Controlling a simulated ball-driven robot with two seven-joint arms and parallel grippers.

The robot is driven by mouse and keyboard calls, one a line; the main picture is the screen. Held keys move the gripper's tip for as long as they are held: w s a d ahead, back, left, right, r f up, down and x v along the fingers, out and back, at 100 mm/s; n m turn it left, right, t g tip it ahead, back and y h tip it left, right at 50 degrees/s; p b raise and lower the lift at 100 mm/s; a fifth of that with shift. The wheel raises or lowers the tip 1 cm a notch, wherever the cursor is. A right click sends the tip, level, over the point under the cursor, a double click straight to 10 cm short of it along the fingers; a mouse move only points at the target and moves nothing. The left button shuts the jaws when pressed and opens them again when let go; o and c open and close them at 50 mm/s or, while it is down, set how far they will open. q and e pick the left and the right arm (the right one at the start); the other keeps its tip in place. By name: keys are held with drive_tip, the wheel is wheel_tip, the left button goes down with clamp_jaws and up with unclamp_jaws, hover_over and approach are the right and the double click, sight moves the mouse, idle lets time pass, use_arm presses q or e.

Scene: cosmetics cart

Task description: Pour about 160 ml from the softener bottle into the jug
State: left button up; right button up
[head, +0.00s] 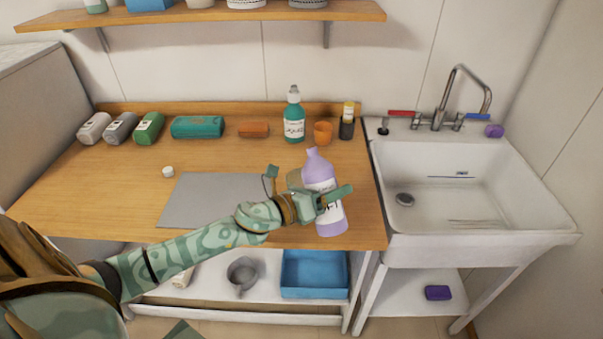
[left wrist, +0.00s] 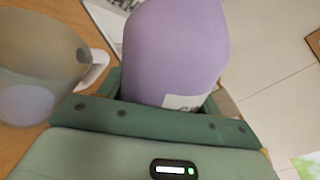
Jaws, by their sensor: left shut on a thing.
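The softener bottle (head: 319,173) is lilac with a white label. My left gripper (head: 335,199) is shut around its body near the counter's front edge. The bottle leans a little, its top toward the left in the head view; I cannot tell whether its base touches the counter. In the left wrist view the bottle (left wrist: 175,50) fills the space between the fingers. The jug (head: 294,178) is mostly hidden behind the gripper and bottle. In the left wrist view the jug (left wrist: 40,60) is a smoky, see-through vessel left of the bottle, with a pale lilac patch inside. My right gripper is out of view.
A teal pump bottle (head: 294,118), an orange cup (head: 323,132) and a dark yellow-topped bottle (head: 347,122) stand behind. The sink (head: 470,185) is right. The counter's left front is clear.

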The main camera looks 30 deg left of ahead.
sight(336, 183)
use_arm(q)
drive_tip(key=shift+w+n, duration=0.1)
drive_tip(key=shift+n, duration=0.2)
drive_tip(key=f+n, duration=0.1)
drive_tip(key=f+b, duration=0.1)
drive_tip(key=shift+d+f+n, duration=0.2)
drive_tip(key=shift+f+n, duration=0.1)
drive_tip(key=shift+n, duration=0.1)
drive_tip(key=shift+s+d+r+n+p, duration=0.2)
drive_tip(key=shift+r+n+p, duration=0.1)
drive_tip(key=shift+r+p, duration=0.35)
drive_tip(key=shift+s+d+r+n+p, duration=0.2)
drive_tip(key=shift+r+n+p, duration=0.15)
drive_tip(key=shift+n+p, duration=0.25)
drive_tip(key=shift+s+d+r+n+p, duration=0.1)
drive_tip(key=shift+d+r+n+p, duration=0.1)
drive_tip(key=shift+r+n+p, duration=0.3)
drive_tip(key=shift+s+d+f+n+p, duration=0.1)
drive_tip(key=shift+d+f+n+p, duration=0.1)
drive_tip(key=shift+n, duration=0.3)
drive_tip(key=shift+d+f+n+p, duration=0.1)
drive_tip(key=shift+n+p, duration=0.05)
drive_tip(key=shift+n, duration=0.35)
drive_tip(key=shift+a+r+n+g+h+p, duration=0.3)
drive_tip(key=shift+r+n+g+p, duration=0.15)
drive_tip(key=shift+p, duration=0.2)
drive_tip(key=shift+w+a+r+n+p, duration=0.1)
drive_tip(key=shift+w+r+n+p, duration=0.1)
drive_tip(key=shift+r+n+p, duration=0.25)
